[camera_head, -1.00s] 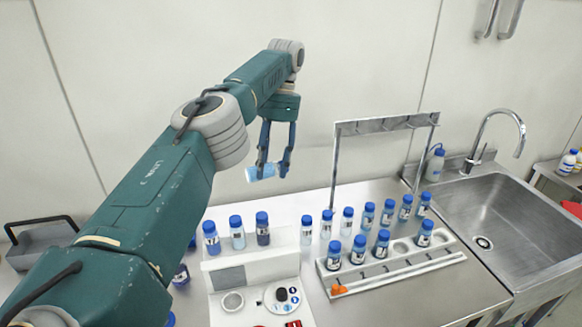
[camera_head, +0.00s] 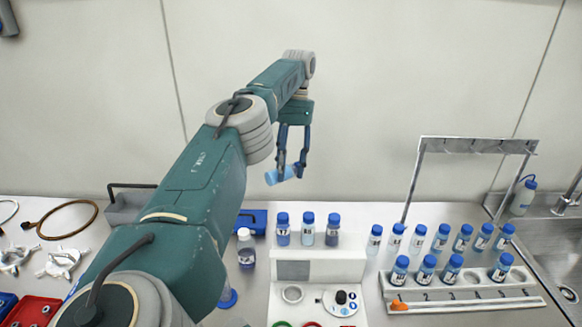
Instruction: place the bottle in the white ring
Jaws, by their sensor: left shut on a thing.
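My left gripper (camera_head: 292,170) hangs above the bench, fingers pointing down. It is shut on a light blue bottle (camera_head: 281,175), which lies tilted, nearly sideways, between the fingers, in the air. A pale ring (camera_head: 292,294), which looks like the white ring, sits on the front of the white device (camera_head: 340,265). It looks empty and is well below the gripper. Green and red rings are partly cut off at the bottom edge. My right gripper is not in view.
Several blue-capped bottles (camera_head: 307,229) stand on the device's back ledge and in a numbered rack (camera_head: 460,288) to the right. A metal frame (camera_head: 412,180) rises behind the rack. Another bottle (camera_head: 246,249) stands left of the device. Clamps, a brown hose and red trays lie at left.

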